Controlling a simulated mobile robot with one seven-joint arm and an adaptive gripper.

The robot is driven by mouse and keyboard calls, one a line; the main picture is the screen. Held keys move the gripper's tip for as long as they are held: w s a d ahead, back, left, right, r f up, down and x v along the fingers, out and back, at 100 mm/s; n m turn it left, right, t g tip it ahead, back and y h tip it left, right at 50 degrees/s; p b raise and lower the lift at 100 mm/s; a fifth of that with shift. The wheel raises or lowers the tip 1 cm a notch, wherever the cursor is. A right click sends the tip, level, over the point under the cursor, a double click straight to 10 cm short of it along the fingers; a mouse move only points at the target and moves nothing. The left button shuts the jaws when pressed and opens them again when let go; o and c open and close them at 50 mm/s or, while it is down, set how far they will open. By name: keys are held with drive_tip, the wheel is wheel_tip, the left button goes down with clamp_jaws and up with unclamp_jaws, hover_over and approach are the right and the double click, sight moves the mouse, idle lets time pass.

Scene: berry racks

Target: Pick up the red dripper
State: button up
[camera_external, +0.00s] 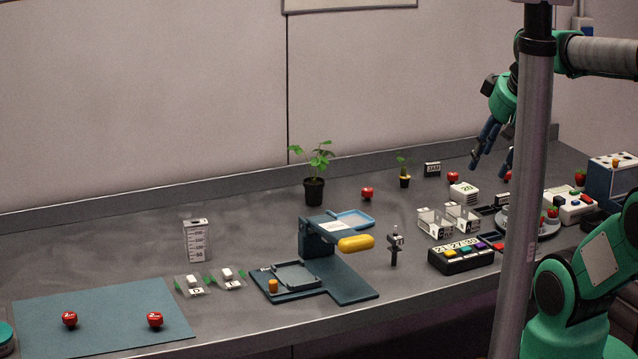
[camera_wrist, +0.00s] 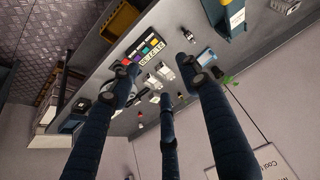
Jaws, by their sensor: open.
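I cannot tell for sure which red thing is the dripper. Small red round objects stand on the bench: one by the potted plant (camera_external: 367,193), one further right near the back (camera_external: 453,177), and two on the blue-green mat, at its left (camera_external: 70,319) and right (camera_external: 155,319). My gripper (camera_external: 490,167) is open and empty, raised above the right part of the bench, its fingers pointing down. In the wrist view its dark blue fingers (camera_wrist: 160,78) are spread, with nothing between them; the bench lies beyond, seen tilted.
A dark blue stand with a yellow capsule (camera_external: 356,243) is mid-bench. A panel with coloured buttons (camera_external: 462,259), white racks (camera_external: 436,224) and several small items crowd the right side. The mat (camera_external: 105,302) lies at the left. The back-left bench surface is clear.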

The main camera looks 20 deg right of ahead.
drive_tip(key=w+r+n+g+y+p, duration=0.15)
drive_tip(key=w+p, duration=0.25)
drive_tip(key=w, duration=1)
drive_tip(key=w+r+n+t+p, duration=0.1)
drive_tip(key=w+r+p, duration=0.15)
drive_tip(key=w, duration=1.25)
drive_tip(key=w+d+f+n+p, duration=0.1)
drive_tip(key=w+d+f+p, duration=0.2)
drive_tip(key=w+f, duration=0.7)
drive_tip(key=w+d+f+n+p, duration=0.1)
drive_tip(key=w+d+f+p, duration=0.3)
drive_tip(key=w+f, duration=0.6)
drive_tip(key=w+g+p, duration=0.1)
drive_tip(key=w, duration=0.3)
drive_tip(key=shift+w, duration=0.35)
drive_tip(key=shift+f+n+y, duration=0.1)
drive_tip(key=shift+n+y, duration=0.15)
approach(364, 194)
drive_tip(key=shift+w+d+f, duration=0.25)
drive_tip(key=shift+w+f, duration=0.2)
drive_tip(key=shift+w, duration=0.15)
drive_tip(key=shift+w+d+f, duration=0.2)
drive_tip(key=shift+w+f, duration=0.2)
drive_tip(key=shift+w, duration=0.25)
drive_tip(key=shift+w+f, duration=0.1)
drive_tip(key=shift+f, duration=0.2)
drive_tip(key=shift+a+f, duration=0.1)
